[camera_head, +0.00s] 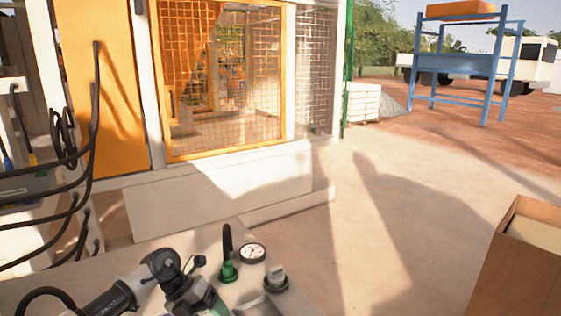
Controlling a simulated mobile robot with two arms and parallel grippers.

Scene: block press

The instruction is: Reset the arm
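A jointed dark grey and black arm piece enters at the lower left of the head view and ends near the bottom edge. I take it to be part of my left arm, but cannot be sure. No gripper fingertips can be made out on it. Nothing of my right arm or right gripper shows.
A pressure gauge (252,253) and a green-based fitting (228,271) sit on a pale surface at the bottom. An orange mesh door (222,85) stands behind. A cardboard box (515,275) is at the lower right. Black hoses (94,95) hang left. The centre-right floor is clear.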

